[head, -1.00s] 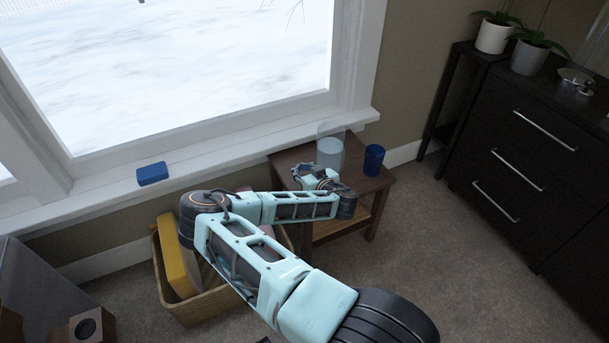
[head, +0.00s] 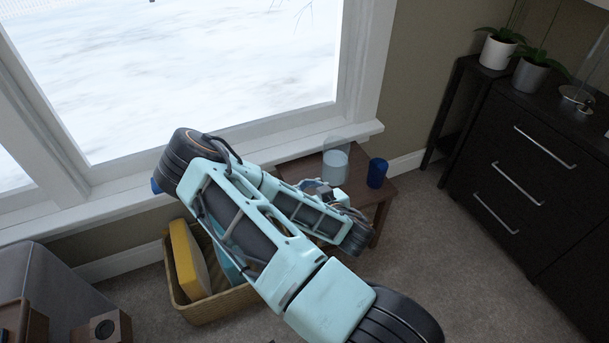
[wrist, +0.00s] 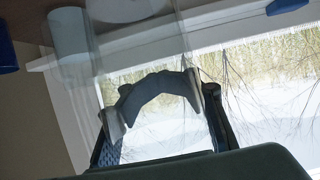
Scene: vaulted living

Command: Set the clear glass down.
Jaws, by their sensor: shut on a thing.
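The clear glass (wrist: 140,50) shows in the wrist view as a faint see-through shape between the fingers of my gripper (wrist: 155,98). My gripper is shut on it. In the head view my gripper (head: 319,189) is over the small brown side table (head: 298,170), partly hidden by my arm. The held glass cannot be made out there, and I cannot tell whether it touches the table.
A clear vessel with whitish contents (head: 334,166) and a blue cup (head: 377,172) stand on the side table. A blue block (head: 155,186) on the windowsill is mostly hidden by my arm. A wicker basket (head: 215,305) stands on the floor. A dark dresser (head: 530,165) is at right.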

